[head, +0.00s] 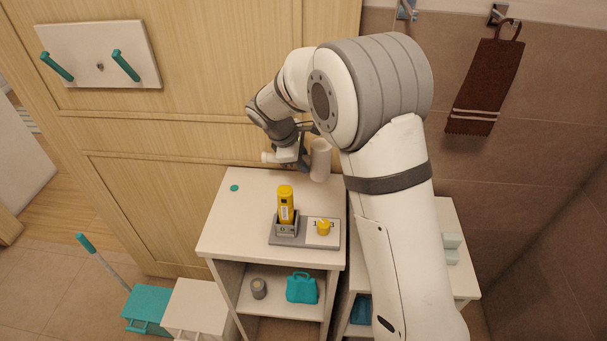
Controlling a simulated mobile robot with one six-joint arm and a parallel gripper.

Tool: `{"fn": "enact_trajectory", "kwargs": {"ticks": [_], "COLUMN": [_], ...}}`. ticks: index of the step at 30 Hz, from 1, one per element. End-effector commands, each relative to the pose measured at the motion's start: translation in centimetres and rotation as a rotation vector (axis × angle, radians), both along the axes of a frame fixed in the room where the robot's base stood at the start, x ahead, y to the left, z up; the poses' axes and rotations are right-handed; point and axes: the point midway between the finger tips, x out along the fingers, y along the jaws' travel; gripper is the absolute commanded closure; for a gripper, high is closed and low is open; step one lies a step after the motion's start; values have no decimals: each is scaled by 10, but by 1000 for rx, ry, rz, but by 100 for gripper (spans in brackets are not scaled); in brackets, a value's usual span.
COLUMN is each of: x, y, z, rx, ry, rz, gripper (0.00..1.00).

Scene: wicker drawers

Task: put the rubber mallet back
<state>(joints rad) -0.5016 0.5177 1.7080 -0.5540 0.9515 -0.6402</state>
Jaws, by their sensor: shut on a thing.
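My gripper (303,158) is in the head view above the back edge of the white cabinet top, close to the wooden wall. It is shut on what looks like the rubber mallet (320,160). The mallet's pale, cylinder-shaped head stands upright just right of the jaws, and a pale end sticks out to the left of them. The jaws and wrist hide the middle of it. A white board with two teal pegs (98,55) hangs on the wooden wall at upper left, with no mallet on it.
On the cabinet top (228,222) stand a yellow device in a grey holder (285,210), a yellow knob (323,227) and a teal disc (234,188). A teal bag (302,288) and a grey jar (258,288) are on the shelf below. A brown towel (487,80) hangs at right.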

Motion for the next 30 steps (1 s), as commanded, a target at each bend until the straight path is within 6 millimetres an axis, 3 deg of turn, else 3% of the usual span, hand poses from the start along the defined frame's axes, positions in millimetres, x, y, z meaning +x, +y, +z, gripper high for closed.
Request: {"fn": "enact_trajectory", "kwargs": {"ticks": [13, 23, 24, 30], "x": [-1, -1, -1, -1], "y": [2, 3, 3, 3], "z": [-46, -51, -52, -51], "rx": [-1, 0, 1, 0], "ry": [0, -2, -1, -1], "rz": [5, 5, 5, 6], "gripper": [100, 100, 78, 61]}}
